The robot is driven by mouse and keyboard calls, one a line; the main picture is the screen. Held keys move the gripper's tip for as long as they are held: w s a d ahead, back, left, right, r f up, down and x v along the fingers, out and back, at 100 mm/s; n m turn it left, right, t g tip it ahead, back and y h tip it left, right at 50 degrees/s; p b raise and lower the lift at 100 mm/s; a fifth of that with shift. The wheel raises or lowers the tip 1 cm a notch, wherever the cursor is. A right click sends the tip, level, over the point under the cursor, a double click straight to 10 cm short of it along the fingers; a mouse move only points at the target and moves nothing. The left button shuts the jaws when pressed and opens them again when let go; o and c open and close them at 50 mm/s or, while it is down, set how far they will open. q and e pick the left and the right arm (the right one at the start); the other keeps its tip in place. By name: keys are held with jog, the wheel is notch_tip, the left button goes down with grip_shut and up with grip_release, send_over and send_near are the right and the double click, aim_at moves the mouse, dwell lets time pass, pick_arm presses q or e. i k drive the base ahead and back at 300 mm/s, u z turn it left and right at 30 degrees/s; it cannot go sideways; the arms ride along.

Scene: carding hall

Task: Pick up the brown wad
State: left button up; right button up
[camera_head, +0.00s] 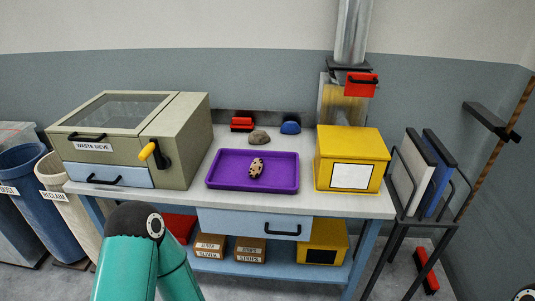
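A brown wad (258,137), rounded and dull grey-brown, lies on the white worktop (366,205) just behind the purple tray (281,188). It sits outside the tray, near the back edge of the table. A pale pinkish wad with dark specks (256,169) lies inside the tray. Teal links of my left arm show at the bottom left, but its gripper is not in view. Only a small bit of my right arm shows in the bottom right corner, and its gripper is not in view.
A blue wad (290,127) and a red block-like thing (242,124) stand at the back. The waste sieve box (180,150) stands left and a yellow box (350,145) right. A rack (405,203) with panels stands beside the table. Worktop in front of the tray is clear.

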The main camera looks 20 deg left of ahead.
aim_at(256, 168)
jog(key=u, duration=0.35)
jog(key=i, duration=1.05)
jog(key=u, duration=0.85)
jog(key=k, duration=0.5)
jog(key=u, duration=0.25)
jog(key=i, duration=0.5)
